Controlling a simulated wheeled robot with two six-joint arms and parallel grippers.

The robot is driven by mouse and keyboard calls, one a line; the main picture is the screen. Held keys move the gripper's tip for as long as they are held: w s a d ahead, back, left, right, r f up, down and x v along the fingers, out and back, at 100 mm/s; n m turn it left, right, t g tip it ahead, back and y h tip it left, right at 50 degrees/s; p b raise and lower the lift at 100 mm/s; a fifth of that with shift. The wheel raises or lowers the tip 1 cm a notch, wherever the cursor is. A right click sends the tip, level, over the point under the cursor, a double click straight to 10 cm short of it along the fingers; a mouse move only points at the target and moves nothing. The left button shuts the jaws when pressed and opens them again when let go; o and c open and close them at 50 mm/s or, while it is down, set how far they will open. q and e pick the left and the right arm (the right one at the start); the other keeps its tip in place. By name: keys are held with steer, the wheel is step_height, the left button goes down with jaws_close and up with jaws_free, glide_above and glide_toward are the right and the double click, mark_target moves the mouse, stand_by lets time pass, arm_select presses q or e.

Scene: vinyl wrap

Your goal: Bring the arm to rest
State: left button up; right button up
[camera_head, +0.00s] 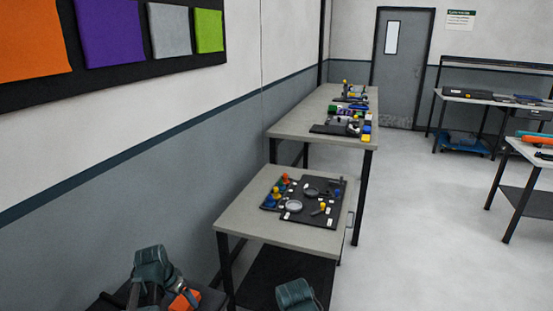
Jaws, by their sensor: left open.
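My left arm comes in at the bottom left, with teal, black and orange parts. My left gripper (172,294) is low at the picture's bottom edge, partly cut off and small. It is open, and I see nothing held in it. It is in front and to the left of the near table (236,217), apart from the things on its top. Another teal part shows at the bottom centre; no right gripper fingers can be made out.
A black mat (305,212) with small coloured pieces lies on the near table. A longer table (296,125) with several items stands behind it along the left wall. Open floor (415,215) lies to the right, with more tables (532,152) at the right edge and a grey door (398,75) at the back.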

arm_select(q)
steer(key=shift+b+x, duration=0.55)
steer(key=shift+x, duration=0.5)
arm_select(e)
step_height(320, 180, down, 2)
arm_select(q)
steer(key=shift+r, duration=0.15)
arm_select(e)
steer(key=shift+r, duration=0.1)
arm_select(q)
steer(key=d+p+v, duration=0.1)
steer(key=p+v, duration=1.1)
arm_select(e)
step_height(320, 180, up, 12)
arm_select(q)
steer(key=b+x, duration=0.8)
steer(key=a+b+x, duration=0.1)
steer(key=b+x, duration=0.3)
arm_select(e)
step_height(320, 180, down, 12)
arm_select(q)
step_height(320, 180, up, 4)
steer(key=p, duration=0.4)
steer(key=s+d+r+p, duration=0.1)
steer(key=s+d, duration=0.6)
steer(key=d, duration=0.6)
steer(key=shift+s+d, duration=0.15)
steer(key=shift+s, duration=0.05)
arm_select(e)
steer(key=shift+r, duration=2.5)
